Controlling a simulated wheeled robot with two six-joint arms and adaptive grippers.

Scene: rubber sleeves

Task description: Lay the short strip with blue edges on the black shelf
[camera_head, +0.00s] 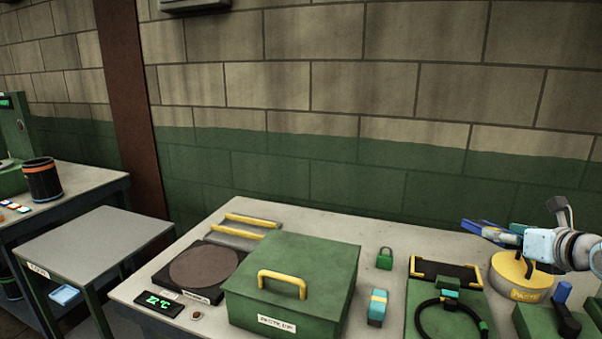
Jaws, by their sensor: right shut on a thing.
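My right gripper (505,237) comes in from the right edge and is shut on the short strip with blue edges (472,229). It holds the strip above the back right of the workbench; the strip is small here and partly hidden by the fingers. A black surface with yellow ends (445,269), which looks like the black shelf, sits on a green fixture below and left of the gripper. The strip is apart from it in the picture. My left gripper is not in view.
A green box with a yellow handle (297,270) stands mid-bench beside a dark round plate (204,265). Yellow-edged strips (250,220) lie behind.

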